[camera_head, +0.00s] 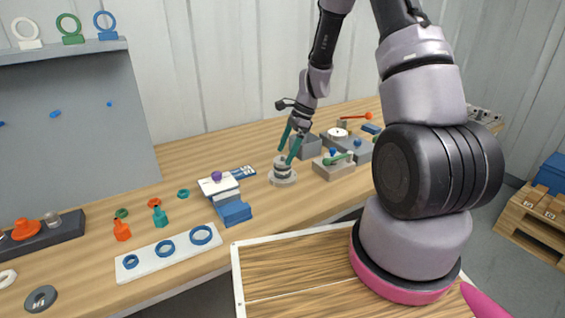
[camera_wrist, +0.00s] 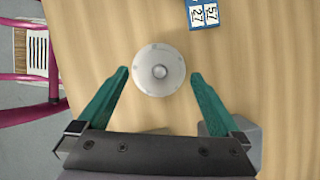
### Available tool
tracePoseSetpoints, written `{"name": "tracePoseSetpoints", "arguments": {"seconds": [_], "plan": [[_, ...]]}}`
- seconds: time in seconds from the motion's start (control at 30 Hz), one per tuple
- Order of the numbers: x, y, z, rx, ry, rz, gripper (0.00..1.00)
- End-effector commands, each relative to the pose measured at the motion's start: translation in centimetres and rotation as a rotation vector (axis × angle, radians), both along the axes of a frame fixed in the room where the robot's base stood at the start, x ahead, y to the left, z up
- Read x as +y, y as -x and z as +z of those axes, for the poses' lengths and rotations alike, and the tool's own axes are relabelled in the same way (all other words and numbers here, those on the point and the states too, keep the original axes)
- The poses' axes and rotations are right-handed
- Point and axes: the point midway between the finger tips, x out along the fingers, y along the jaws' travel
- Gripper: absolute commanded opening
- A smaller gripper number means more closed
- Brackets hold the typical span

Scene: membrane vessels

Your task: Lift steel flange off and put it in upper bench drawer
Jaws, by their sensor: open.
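A round, pale steel flange (camera_wrist: 158,70) with a central knob shows from above in the wrist view. In the head view it appears to belong to a small round stack (camera_head: 283,172) on the wooden bench. My gripper (camera_head: 290,146) has its two green fingers spread above this stack, pointing down. In the wrist view my gripper (camera_wrist: 159,82) is open, with one fingertip on each side of the flange and a gap between. I cannot clearly make out a bench drawer.
A grey block (camera_head: 305,146) and a fixture with a green lever (camera_head: 338,160) stand close right of the stack. A blue-and-white number card (camera_wrist: 203,14) lies nearby. A white-rimmed wooden surface (camera_head: 237,280) is in front of the bench. Rings and orange parts lie left.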

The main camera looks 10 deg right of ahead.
Motion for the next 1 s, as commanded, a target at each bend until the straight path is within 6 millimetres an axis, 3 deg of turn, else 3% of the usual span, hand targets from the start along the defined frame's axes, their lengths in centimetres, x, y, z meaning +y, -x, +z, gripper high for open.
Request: {"name": "tracePoseSetpoints", "arguments": {"seconds": [0.13,0.37,0.47,0.63,0.87,1.0], "plan": [[0.6,0.0,-1.3,0.001,-0.001,-0.001,1.00],[0.6,0.0,-1.4,-0.001,0.000,0.000,1.00],[0.6,0.0,-1.4,-0.001,0.000,0.000,0.69],[0.6,0.0,-1.4,-0.001,0.000,0.000,0.04],[0.6,0.0,-1.3,-0.002,0.000,0.000,0.01],[0.6,-0.1,0.1,-0.007,0.001,0.003,0.01]]}}
